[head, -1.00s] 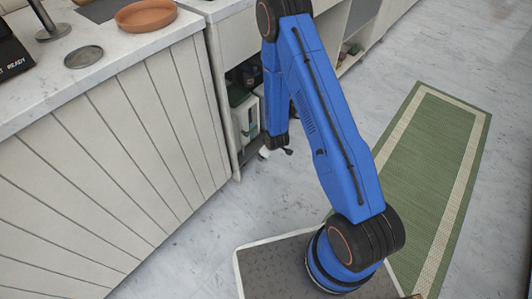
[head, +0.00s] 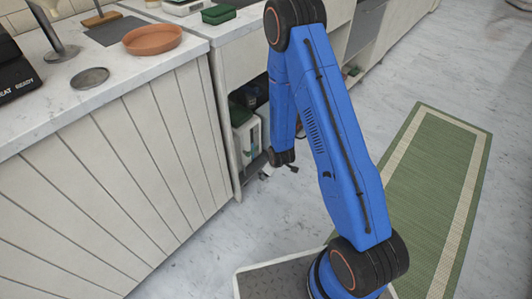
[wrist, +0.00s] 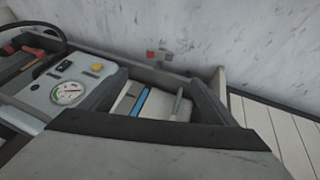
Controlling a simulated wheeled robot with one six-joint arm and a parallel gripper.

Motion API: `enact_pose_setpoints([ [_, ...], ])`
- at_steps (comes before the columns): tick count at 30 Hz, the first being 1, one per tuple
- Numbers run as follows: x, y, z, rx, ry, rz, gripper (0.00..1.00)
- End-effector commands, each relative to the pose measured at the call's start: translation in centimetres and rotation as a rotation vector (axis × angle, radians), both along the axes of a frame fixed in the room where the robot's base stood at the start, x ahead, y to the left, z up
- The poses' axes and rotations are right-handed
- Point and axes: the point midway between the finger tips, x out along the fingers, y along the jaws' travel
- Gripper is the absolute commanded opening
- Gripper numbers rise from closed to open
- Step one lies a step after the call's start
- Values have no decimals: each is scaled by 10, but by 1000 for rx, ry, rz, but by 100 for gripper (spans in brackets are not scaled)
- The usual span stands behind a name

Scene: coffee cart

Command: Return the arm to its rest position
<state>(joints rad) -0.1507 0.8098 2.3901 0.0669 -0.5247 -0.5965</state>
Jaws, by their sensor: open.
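My blue arm (head: 345,140) rises from its base and bends at a high elbow, with the forearm hanging down in front of the open shelf bay of the counter. My gripper (head: 279,171) is at the forearm's lower end, small and partly hidden behind the wrist in the head view. Its jaws are open, and I see nothing held. It hangs above the floor, close to the bay's opening.
A white counter (head: 115,95) carries a terracotta dish (head: 152,39) and a grey disc (head: 90,77). The shelf bay holds a white container (head: 245,140). The wrist view shows a gauge device (wrist: 68,92) on the shelf. A green mat (head: 425,180) lies on open floor at right.

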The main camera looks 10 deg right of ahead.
Motion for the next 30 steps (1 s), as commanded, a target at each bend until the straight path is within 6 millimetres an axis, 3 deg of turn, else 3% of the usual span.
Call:
enact_pose_setpoints([
  [7, 1, 0, 3, 1, -1, -2, 81],
  [11, 4, -1, 20, 9, -2, -16, 81],
  [22, 7, -9, 123, 58, 7, -101, 81],
  [30, -7, -17, 199, 91, 15, -165, 81],
])
